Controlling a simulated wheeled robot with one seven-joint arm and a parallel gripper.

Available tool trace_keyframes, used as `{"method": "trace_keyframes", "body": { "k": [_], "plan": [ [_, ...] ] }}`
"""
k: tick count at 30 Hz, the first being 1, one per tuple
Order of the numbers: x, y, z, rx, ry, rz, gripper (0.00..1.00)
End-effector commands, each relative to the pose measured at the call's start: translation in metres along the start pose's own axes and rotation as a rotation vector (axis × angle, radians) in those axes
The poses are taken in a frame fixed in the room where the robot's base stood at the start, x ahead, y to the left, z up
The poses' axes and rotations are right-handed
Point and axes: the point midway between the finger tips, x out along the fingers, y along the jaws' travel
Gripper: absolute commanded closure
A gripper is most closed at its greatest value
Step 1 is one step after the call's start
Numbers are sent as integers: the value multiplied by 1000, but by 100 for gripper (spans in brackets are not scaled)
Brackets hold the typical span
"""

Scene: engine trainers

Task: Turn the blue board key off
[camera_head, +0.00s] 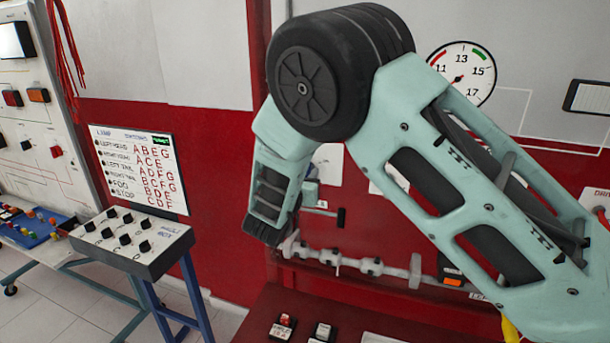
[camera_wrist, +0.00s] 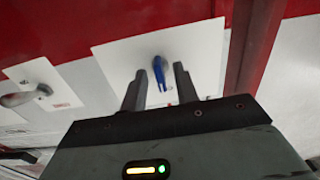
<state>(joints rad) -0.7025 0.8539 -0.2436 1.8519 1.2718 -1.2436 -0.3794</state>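The blue key (camera_wrist: 160,72) stands out from a white plate (camera_wrist: 120,62) on the red board in the wrist view. My gripper (camera_wrist: 160,88) is open, with one dark finger on each side of the key. The fingertips look close to the key, but I cannot tell whether they touch it. In the head view my arm reaches to the red board (camera_head: 230,150), and the arm's end hides the key and the fingers.
A second white plate with a grey handle (camera_wrist: 25,97) is left of the key in the wrist view. In the head view a shaft-like part (camera_head: 345,262) runs along the board below my arm. A switch box (camera_head: 130,240) stands at the left.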

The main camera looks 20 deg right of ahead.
Motion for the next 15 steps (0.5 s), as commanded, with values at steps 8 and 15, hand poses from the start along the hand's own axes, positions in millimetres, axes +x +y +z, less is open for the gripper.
{"method": "trace_keyframes", "body": {
  "k": [8, 15],
  "plan": [
    [-37, -1, 4, 2, -1, -4, 70],
    [-94, -1, 5, 2, -2, -5, 70]
  ]
}}
